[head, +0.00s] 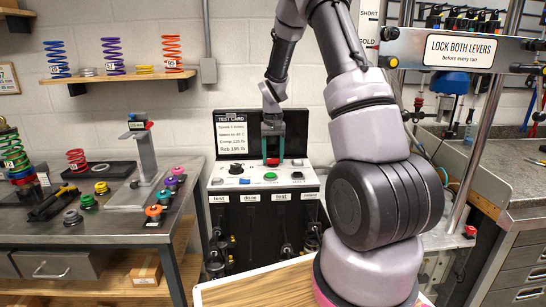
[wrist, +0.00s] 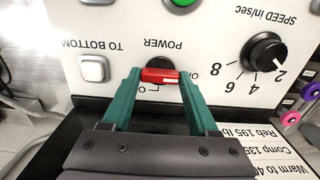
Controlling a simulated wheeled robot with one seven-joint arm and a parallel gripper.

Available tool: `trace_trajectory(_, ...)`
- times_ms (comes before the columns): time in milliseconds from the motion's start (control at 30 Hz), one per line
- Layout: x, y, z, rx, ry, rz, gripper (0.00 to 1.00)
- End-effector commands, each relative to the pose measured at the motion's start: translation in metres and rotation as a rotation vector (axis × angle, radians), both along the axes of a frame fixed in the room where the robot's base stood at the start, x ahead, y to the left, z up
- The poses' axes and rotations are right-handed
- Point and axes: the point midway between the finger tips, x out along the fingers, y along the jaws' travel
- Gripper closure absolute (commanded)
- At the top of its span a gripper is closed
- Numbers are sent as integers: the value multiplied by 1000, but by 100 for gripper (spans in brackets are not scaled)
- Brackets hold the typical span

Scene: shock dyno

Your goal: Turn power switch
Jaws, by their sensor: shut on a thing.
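The power switch shows in the wrist view as a red bar-shaped handle (wrist: 160,76) lying crosswise under the upside-down word POWER. The small OFF and O marks beside it are partly hidden by my fingers. My gripper (wrist: 158,84) has its two green fingers on the two ends of the red handle and is shut on it. In the head view my gripper (head: 272,148) reaches down to the back of the white control panel (head: 238,183), where the red handle is a small spot at the fingertips.
A black speed knob (wrist: 265,52), a white TO BOTTOM button (wrist: 94,68) and a green button (head: 270,176) sit close by on the panel. A test card (head: 231,137) stands behind. A bench with coloured parts (head: 100,215) is at the left.

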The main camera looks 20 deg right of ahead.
Motion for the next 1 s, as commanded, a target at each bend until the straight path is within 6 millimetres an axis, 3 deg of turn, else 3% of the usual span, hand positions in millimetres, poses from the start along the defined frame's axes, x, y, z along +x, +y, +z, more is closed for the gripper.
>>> trace_trajectory(333, 1, 0, 1, -1, -4, 4, 96)
trace_trajectory(367, 1, 0, 1, -1, -4, 4, 32)
trace_trajectory(400, 1, 0, 1, -1, -4, 4, 17)
trace_trajectory(433, 1, 0, 1, -1, -3, 4, 10)
trace_trajectory(767, 1, 0, 2, -1, -2, 3, 10)
trace_trajectory(1000, 1, 0, 35, -1, -7, 2, 10)
